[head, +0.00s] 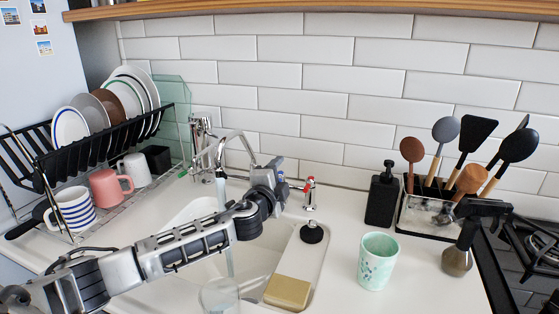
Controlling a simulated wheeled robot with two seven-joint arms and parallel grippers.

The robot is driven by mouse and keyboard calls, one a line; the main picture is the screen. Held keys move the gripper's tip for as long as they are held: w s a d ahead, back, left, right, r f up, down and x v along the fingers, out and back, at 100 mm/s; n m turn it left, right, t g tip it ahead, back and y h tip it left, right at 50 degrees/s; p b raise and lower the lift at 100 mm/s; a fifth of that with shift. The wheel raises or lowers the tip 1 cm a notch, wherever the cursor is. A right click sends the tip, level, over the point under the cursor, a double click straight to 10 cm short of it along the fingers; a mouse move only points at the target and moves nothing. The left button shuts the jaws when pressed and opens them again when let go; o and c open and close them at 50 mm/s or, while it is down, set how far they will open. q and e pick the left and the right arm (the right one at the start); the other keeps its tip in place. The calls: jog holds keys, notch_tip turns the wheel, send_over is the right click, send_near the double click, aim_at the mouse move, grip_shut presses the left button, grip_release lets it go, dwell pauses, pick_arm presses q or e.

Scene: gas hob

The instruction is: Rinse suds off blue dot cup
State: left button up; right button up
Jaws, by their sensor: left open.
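A pale mint cup with darker blue-green dots (378,262) stands upright on the counter, right of the sink; no suds can be made out on it. My left gripper (268,183) is open and appears empty, over the back of the sink, right of the tap and well left of the dotted cup. My right gripper is not in view.
A clear glass (219,296) stands at the bottom edge, below the stream. A sponge (288,292) lies on the sink's right ledge. A black dispenser (382,195) and a utensil holder (428,216) stand behind the cup. A dish rack (84,140) with cups is left.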

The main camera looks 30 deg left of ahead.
pick_arm(q)
jog(key=shift+t, duration=0.4)
jog(key=s+r, duration=0.1)
jog(key=r, duration=0.1)
jog(key=s+d+r, duration=0.1)
jog(key=r, duration=0.2)
jog(key=s+d+r, duration=0.1)
jog(key=r, duration=0.1)
jog(key=shift+s+d+r+p, duration=0.15)
jog(key=shift+r+p, duration=0.1)
jog(key=shift+p, duration=0.15)
jog(key=shift+c, duration=1)
jog(key=s+d+r, duration=0.2)
jog(key=s+d, duration=0.2)
jog(key=s, duration=0.3)
jog(key=shift+s+d+r, duration=0.15)
jog(key=shift+d+r, duration=0.05)
jog(key=shift+r, duration=0.1)
